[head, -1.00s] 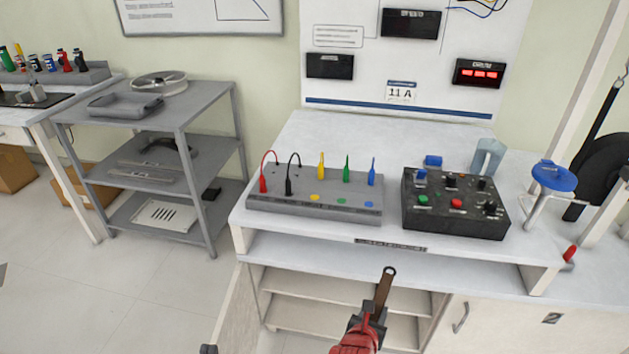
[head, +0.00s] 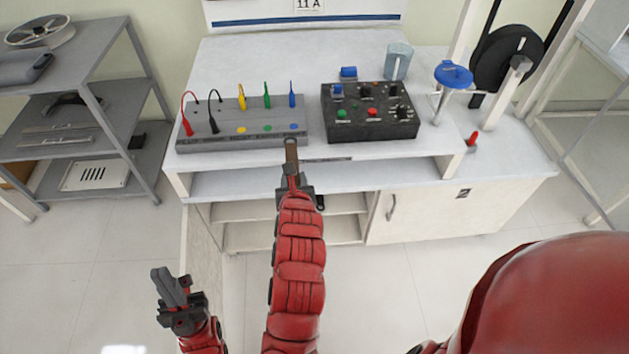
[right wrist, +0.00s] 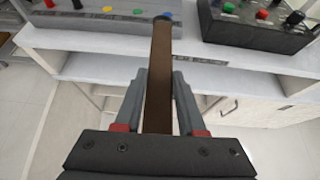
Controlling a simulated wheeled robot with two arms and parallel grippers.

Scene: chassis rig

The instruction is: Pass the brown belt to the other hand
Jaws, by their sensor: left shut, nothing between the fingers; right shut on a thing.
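The brown belt (head: 291,153) is a narrow, stiff-looking strip with a dark ring at its far end. My right gripper (head: 295,182) is shut on it, and the belt points up and away toward the bench. In the right wrist view the belt (right wrist: 159,75) runs between the two grey fingers (right wrist: 160,90) and out past their tips. My left gripper (head: 170,285) is shut and empty, low at the left in the head view, well apart from the belt.
The white bench (head: 240,60) stands ahead, with a grey terminal board (head: 243,128) and a black control box (head: 370,112) on top. A blue-topped stand (head: 453,76) is at the right. A grey shelf rack (head: 80,90) stands at the left.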

